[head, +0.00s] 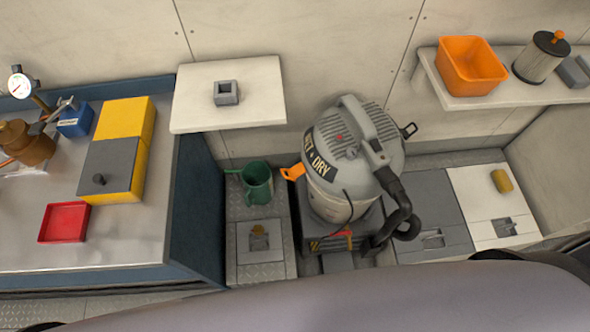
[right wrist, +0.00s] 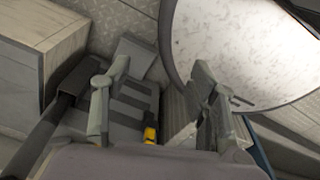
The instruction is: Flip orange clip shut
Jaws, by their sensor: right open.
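The orange clip (head: 293,171) sticks out from the left side of a grey wet/dry vacuum (head: 340,190), just below the seam between lid and drum. It stands away from the drum, so it looks open. A black clip (head: 408,130) sticks out on the vacuum's right side. My right gripper (right wrist: 160,72) shows only in the right wrist view, with its two fingers wide apart and nothing between them. I cannot make out the orange clip in that view. My left gripper is in neither view.
A green watering can (head: 257,183) stands left of the vacuum, close to the orange clip. A black hose (head: 398,205) hangs at the vacuum's right front. A workbench (head: 120,240) fills the left. In the right wrist view, a large pale rounded surface (right wrist: 235,50) lies beyond the right finger.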

